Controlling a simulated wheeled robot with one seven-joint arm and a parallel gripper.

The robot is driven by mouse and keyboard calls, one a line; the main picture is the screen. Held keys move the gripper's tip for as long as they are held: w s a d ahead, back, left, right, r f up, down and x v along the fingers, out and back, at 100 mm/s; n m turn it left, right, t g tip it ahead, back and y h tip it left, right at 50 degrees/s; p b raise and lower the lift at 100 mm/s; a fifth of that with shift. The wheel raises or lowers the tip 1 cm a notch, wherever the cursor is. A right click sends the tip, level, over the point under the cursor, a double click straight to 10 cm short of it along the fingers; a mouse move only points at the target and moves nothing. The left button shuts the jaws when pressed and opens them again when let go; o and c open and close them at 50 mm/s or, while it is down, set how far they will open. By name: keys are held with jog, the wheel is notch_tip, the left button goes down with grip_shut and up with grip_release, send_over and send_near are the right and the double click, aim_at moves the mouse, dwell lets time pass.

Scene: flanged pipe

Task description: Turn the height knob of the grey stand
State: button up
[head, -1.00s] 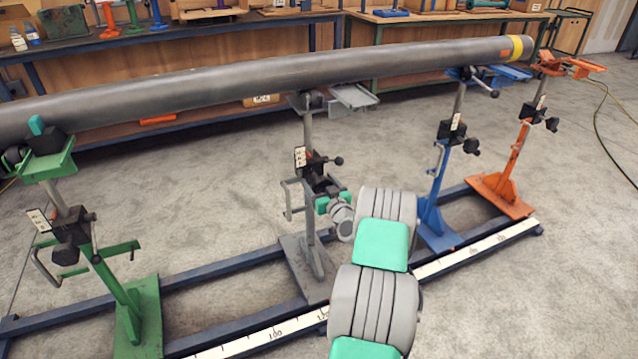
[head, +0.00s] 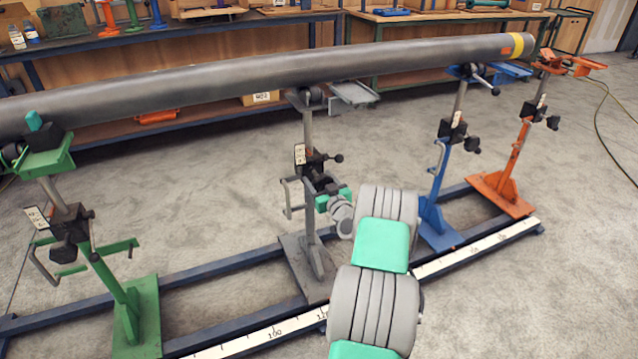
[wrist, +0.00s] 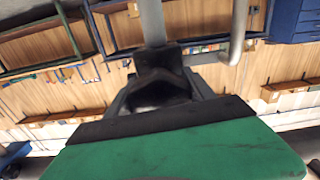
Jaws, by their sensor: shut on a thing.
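The grey stand (head: 308,225) stands upright on the rail frame, under the long grey pipe (head: 250,77). A black clamp block (head: 312,163) sits partway up its post, with a white label on the left and a small black side handle (head: 338,158) on the right. My gripper (head: 322,185) is at the stand just below the block, shut on the height knob. The head view mostly hides the knob behind my gripper. In the wrist view the dark knob (wrist: 155,92) shows between my fingers, with the grey post above it.
The green stand (head: 125,295) is on the left; the blue stand (head: 438,215) and orange stand (head: 510,185) are on the right. A bent grey crank (head: 287,195) hangs beside the grey post. A white scale (head: 475,250) runs along the front rail. Benches stand behind.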

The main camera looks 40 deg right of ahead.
jog(key=n+b, duration=0.2)
jog(key=b, duration=0.1)
jog(key=n+b, duration=0.2)
jog(key=b, duration=0.2)
jog(key=shift+f+b, duration=0.3)
jog(key=shift+f, duration=0.1)
jog(key=n+b, duration=0.2)
jog(key=b, duration=0.1)
jog(key=shift+r+n, duration=0.15)
jog(key=shift+n, duration=0.15)
jog(key=shift+r+b, duration=0.1)
jog(key=shift+b, duration=0.35)
jog(key=shift+r+n, duration=0.1)
jog(key=shift+n, duration=0.2)
jog(key=o, duration=1.4)
jog(key=shift+d, duration=0.1)
jog(key=shift+c, duration=0.2)
jog(key=shift+s+r, duration=0.1)
jog(key=shift+s, duration=0.05)
